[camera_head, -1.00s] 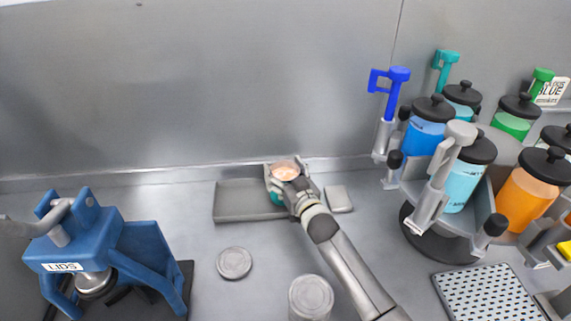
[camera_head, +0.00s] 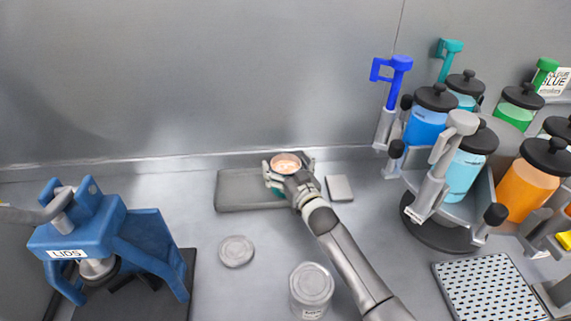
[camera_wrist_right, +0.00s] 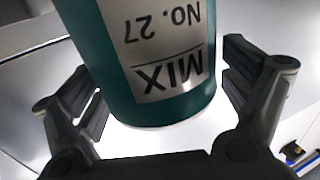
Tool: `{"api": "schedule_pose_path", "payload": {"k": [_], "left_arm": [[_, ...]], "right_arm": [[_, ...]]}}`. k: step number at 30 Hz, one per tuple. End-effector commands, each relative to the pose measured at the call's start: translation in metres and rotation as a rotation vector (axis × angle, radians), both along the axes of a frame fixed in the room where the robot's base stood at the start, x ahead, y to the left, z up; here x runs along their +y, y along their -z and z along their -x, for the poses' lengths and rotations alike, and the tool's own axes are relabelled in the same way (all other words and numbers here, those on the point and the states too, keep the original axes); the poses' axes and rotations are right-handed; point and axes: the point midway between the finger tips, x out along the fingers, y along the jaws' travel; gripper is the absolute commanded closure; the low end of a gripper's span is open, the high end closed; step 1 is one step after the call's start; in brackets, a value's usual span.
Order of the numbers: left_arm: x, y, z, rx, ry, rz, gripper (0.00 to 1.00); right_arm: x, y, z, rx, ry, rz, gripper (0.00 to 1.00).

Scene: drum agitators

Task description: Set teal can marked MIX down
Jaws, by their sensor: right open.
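The teal can marked MIX (camera_wrist_right: 165,70) fills the middle of the right wrist view, its label upside down there. In the head view the can (camera_head: 286,163) shows its round top with a pale orange content, at the right end of the shallow grey tray (camera_head: 232,204). My right gripper (camera_head: 289,168) is open around the can. In the right wrist view its fingers (camera_wrist_right: 160,85) stand on either side of the can with gaps. The can's base is mostly hidden by my gripper, so I cannot tell exactly what it rests on. My left gripper is not in view.
A blue press marked LIDS (camera_head: 105,240) stands at left. A flat grey block (camera_head: 339,188) lies right of my gripper. A carousel of colour jars (camera_head: 465,175) and a perforated plate (camera_head: 490,288) are at right.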

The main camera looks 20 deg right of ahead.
Motion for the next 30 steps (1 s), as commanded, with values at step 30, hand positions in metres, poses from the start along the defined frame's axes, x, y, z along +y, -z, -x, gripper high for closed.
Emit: {"api": "schedule_pose_path", "payload": {"k": [30], "left_arm": [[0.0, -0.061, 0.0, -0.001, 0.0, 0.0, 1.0]], "right_arm": [[-0.014, -0.003, 0.118, -0.001, 0.0, 0.0, 0.05]]}}
